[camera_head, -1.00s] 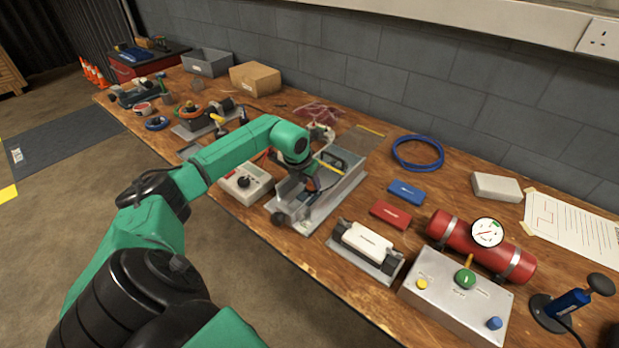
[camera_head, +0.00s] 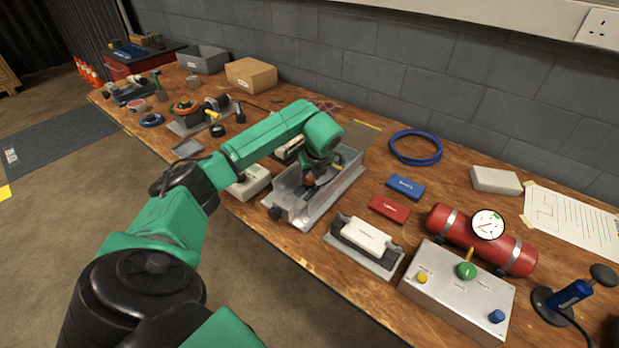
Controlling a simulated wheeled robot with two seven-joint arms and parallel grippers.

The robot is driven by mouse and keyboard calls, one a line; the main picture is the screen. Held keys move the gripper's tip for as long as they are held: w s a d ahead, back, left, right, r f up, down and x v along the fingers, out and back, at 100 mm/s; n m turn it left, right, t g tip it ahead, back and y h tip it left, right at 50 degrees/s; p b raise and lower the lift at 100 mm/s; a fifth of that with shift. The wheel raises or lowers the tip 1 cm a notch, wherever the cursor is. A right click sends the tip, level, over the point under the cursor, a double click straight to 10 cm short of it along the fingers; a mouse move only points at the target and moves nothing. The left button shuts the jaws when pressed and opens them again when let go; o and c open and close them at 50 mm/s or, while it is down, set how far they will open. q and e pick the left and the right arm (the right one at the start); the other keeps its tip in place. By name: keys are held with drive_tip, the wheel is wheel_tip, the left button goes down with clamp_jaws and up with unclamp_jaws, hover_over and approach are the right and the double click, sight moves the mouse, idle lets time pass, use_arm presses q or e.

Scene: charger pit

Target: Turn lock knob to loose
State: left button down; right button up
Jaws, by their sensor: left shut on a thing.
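A grey metal cradle (camera_head: 345,185) stands on the bench in the middle of the view. A small orange-red knob (camera_head: 309,181), which looks like the lock knob, sits inside it. My left gripper (camera_head: 309,187) points down into the cradle and is shut on this knob. The wrist and the small picture hide most of the fingers and the grip. I cannot read whether the knob is at loose. A round black knob (camera_head: 275,213) shows at the cradle's near end, apart from the gripper. My right gripper is not in view.
A grey meter box (camera_head: 250,184) is partly hidden under my left forearm. A white module on a plate (camera_head: 365,237), a red block (camera_head: 389,208) and a blue block (camera_head: 405,187) lie to the right. A control box (camera_head: 455,292) and red cylinder (camera_head: 460,233) stand further right.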

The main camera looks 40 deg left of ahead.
use_arm(q)
drive_tip(key=shift+w+n+g, duration=0.1)
drive_tip(key=shift+n+g, duration=0.2)
drive_tip(key=shift+n, duration=0.6)
drive_tip(key=shift+c, duration=2.3)
unclamp_jaws()
drive_tip(key=v, duration=1.4)
drive_tip(key=shift+d+r, duration=0.25)
